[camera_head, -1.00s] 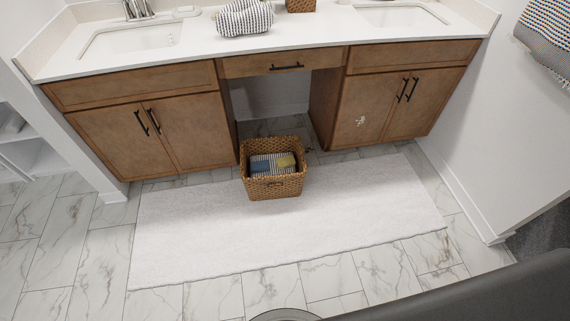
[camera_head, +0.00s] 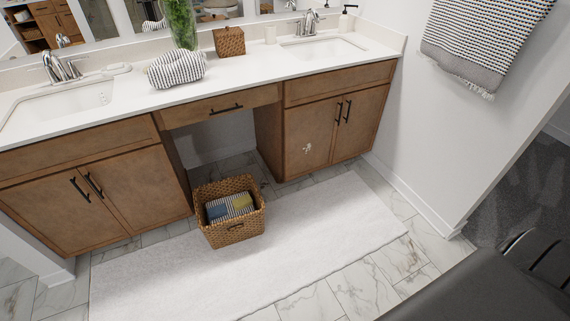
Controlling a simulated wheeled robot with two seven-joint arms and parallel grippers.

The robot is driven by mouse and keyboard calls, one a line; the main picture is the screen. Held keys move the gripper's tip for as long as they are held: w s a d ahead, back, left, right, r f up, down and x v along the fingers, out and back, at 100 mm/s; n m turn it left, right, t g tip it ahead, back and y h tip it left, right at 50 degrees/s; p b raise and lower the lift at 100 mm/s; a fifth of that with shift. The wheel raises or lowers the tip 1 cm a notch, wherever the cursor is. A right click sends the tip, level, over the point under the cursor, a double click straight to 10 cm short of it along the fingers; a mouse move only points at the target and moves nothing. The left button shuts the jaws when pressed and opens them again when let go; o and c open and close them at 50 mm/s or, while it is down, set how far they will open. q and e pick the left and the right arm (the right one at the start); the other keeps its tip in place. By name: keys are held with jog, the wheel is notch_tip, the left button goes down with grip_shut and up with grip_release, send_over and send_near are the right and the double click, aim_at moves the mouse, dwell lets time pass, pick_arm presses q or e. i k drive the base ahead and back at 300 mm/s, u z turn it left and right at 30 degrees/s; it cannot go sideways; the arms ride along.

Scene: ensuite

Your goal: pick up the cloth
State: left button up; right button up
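Several cloths are in view, and I cannot tell which one the task names. Folded striped cloth with blue and yellow parts (camera_head: 229,206) lies inside a woven basket (camera_head: 236,232) on the floor mat. A rolled black-and-white striped towel (camera_head: 177,70) lies on the counter between the two sinks. A patterned towel with a fringe (camera_head: 480,42) hangs on the right wall. Neither gripper is in view. A dark grey part, probably mine, fills the lower right corner.
The white counter (camera_head: 235,76) runs over wooden cabinets (camera_head: 87,203) with an open knee space. A plant (camera_head: 181,24) and a small woven box (camera_head: 229,41) stand behind the rolled towel. The white mat (camera_head: 310,232) is clear right of the basket. A wall edge stands at right.

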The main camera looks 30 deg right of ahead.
aim_at(245, 201)
jog(key=u, duration=0.25)
jog(key=i, duration=2.05)
jog(key=z, duration=0.05)
